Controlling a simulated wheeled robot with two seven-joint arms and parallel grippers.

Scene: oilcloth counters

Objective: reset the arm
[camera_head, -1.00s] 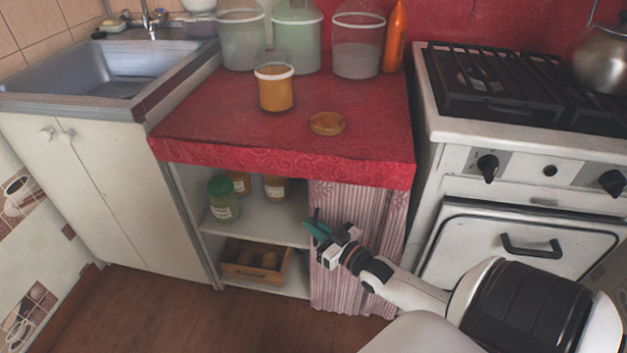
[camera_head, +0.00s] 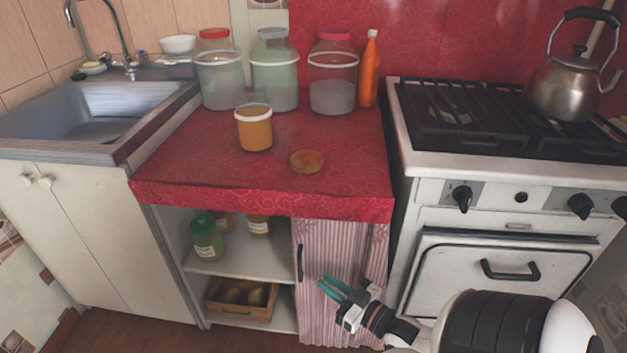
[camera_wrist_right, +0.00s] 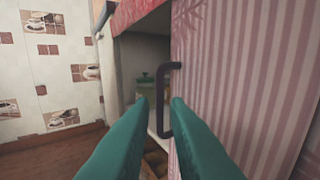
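My right gripper (camera_head: 328,287) is in front of the lower part of the pink striped cabinet door (camera_head: 345,265), low and to the right of the dark door handle (camera_head: 299,263). Its two green fingers are apart and nothing is between them; they also show in the right wrist view (camera_wrist_right: 160,102). In that view the handle (camera_wrist_right: 166,98) stands beyond the fingertips, and I see no contact. The door looks shut over the right part of the cabinet. My left gripper is in neither view.
Open shelves hold a green jar (camera_head: 206,238) and a wooden crate (camera_head: 240,301). On the red counter (camera_head: 205,163) stand an orange jar (camera_head: 254,130), a round lid (camera_head: 307,161), large jars and an orange bottle (camera_head: 370,72). A sink is left; the stove (camera_head: 515,200) is right.

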